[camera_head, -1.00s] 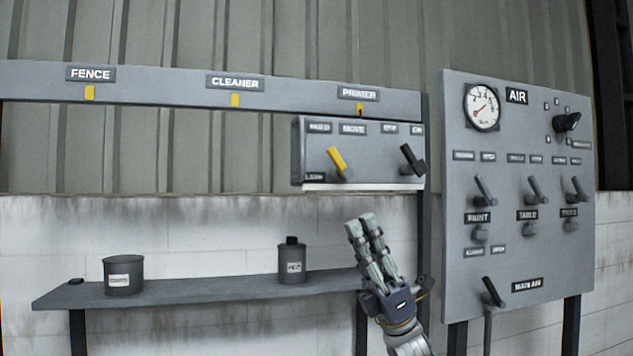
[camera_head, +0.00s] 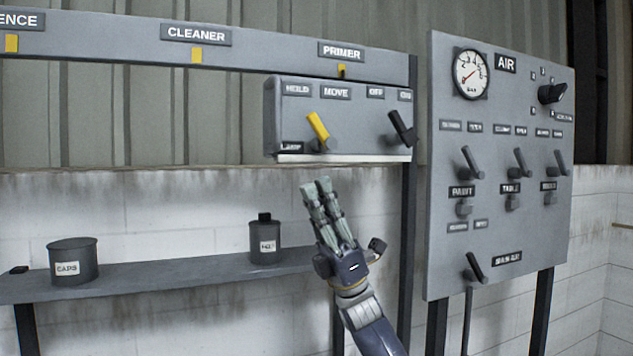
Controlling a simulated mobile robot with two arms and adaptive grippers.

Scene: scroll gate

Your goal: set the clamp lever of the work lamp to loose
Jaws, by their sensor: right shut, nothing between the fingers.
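The work lamp (camera_head: 365,140) is a grey box under the rail, with a pale strip along its bottom edge. Its yellow clamp lever (camera_head: 318,127) tilts up and to the left from its pivot, below the labels HOLD (camera_head: 297,90) and MOVE (camera_head: 336,92). No label reads "loose". A black lever (camera_head: 401,129) at the box's right end leans up-left below OFF and ON. My right gripper (camera_head: 317,184) is shut and empty, its fingers pointing up just below the lamp box in the picture, apart from the yellow lever. My left gripper is not in view.
A shelf (camera_head: 170,277) below carries a pot (camera_head: 73,262) and a dark bottle (camera_head: 265,242). A grey AIR panel (camera_head: 500,220) with a gauge and several levers stands to the right. A dark post (camera_head: 409,200) stands between lamp and panel.

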